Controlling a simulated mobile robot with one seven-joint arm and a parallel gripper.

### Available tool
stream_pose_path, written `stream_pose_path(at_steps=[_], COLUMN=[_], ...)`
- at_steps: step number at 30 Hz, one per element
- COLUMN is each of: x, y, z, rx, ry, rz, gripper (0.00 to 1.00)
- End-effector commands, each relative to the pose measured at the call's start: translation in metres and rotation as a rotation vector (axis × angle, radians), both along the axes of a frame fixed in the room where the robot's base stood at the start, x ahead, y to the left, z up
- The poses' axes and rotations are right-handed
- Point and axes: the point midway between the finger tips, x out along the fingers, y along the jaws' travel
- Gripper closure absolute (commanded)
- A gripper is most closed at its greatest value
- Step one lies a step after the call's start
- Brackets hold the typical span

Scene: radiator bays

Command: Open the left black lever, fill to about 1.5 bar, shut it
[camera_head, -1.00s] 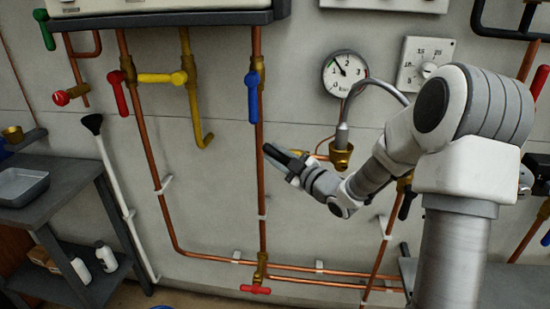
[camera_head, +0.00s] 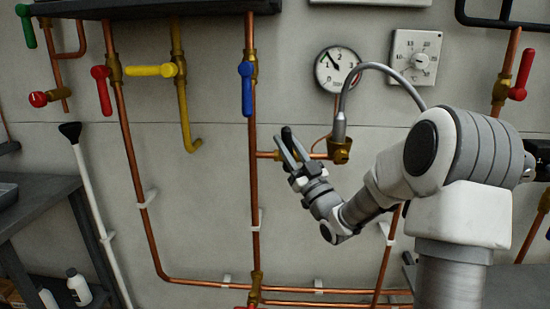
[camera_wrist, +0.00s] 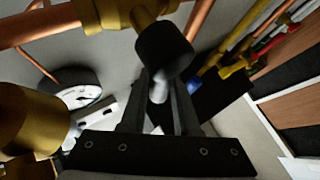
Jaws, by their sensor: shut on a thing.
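My gripper (camera_head: 291,147) is at the left stretch of the copper pipe with the brass fittings, below the gauge. In the wrist view my gripper (camera_wrist: 161,85) is shut, with the grey stem of a black-ended lever (camera_wrist: 165,50) between its fingers. The lever is mostly hidden by the gripper in the head view. The round pressure gauge (camera_head: 338,70) hangs above right; its needle points to the upper left, near the 1, but too small to read exactly. Part of the gauge (camera_wrist: 82,96) shows in the wrist view. The braided hose (camera_head: 375,68) runs from a brass fitting (camera_head: 340,150).
A blue lever (camera_head: 246,88) hangs on the vertical pipe left of my gripper. Red (camera_head: 101,90) and yellow (camera_head: 155,71) levers are further left. A square dial plate (camera_head: 416,58) is right of the gauge. A dark shelf (camera_head: 45,190) stands at lower left.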

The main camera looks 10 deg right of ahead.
Motion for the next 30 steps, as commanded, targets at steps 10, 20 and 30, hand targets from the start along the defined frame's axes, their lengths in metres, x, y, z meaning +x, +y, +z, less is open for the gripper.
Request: stream_pose_path(at_steps=[10,20,30], x=[-0.0019,-0.0021,-0.0021], y=[-0.0073,-0.0085,-0.0085], z=[-0.0021,-0.0010,-0.0006], rx=[0.106,0.120,0.119], ry=[-0.031,-0.034,-0.035], rz=[0.002,0.003,0.001], gripper=[1.00,1.00,0.41])
